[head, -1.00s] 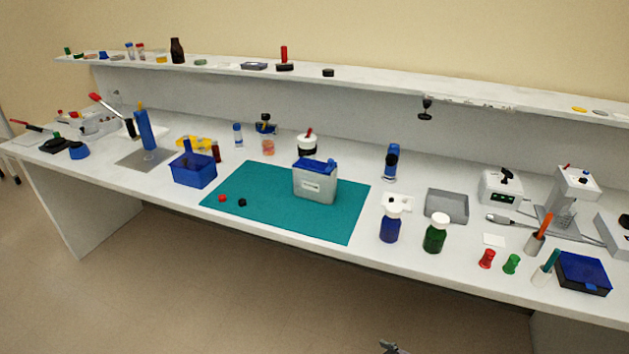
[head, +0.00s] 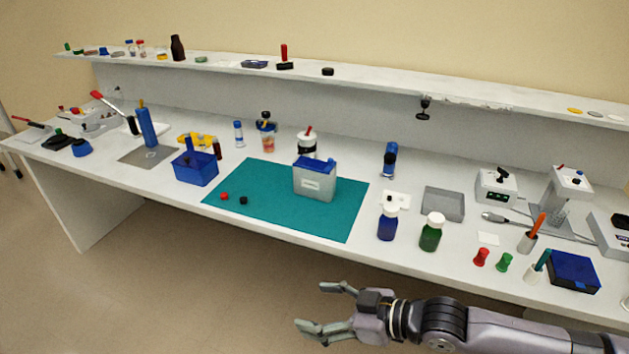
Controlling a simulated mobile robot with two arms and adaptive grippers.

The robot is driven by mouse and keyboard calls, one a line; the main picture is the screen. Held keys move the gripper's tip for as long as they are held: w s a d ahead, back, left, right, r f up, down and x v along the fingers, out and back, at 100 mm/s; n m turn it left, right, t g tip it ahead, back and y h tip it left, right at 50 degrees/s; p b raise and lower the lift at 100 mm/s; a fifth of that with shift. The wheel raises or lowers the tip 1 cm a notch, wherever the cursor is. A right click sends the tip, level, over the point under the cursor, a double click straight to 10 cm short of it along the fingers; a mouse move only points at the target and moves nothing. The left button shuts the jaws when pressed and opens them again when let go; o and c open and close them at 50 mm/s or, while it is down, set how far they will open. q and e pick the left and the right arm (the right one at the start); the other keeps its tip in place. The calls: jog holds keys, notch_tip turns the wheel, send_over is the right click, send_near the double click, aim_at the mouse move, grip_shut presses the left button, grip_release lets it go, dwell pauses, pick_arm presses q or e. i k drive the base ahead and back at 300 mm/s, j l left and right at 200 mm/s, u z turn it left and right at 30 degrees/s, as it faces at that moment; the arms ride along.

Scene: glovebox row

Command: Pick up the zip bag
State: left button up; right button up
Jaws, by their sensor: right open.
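The zip bag (head: 314,184) appears to be the pale, translucent, upright container with a blue top and a small white label. It stands on the teal mat (head: 270,200) in the middle of the bench. My right gripper (head: 314,306) is open and empty, its fingers pointing left. In the picture it is below the bag, in front of the bench's front edge, and apart from it. My left gripper is not in view.
A red and a black cap (head: 243,200) lie on the mat's left part. A blue bin (head: 195,169) stands left of the mat. A blue bottle (head: 387,223) and a green bottle (head: 431,232) stand right of it. A shelf (head: 370,80) runs along the back.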

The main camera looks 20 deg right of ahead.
aim_at(309, 180)
jog(key=i+l, duration=1.2)
jog(key=l, duration=0.1)
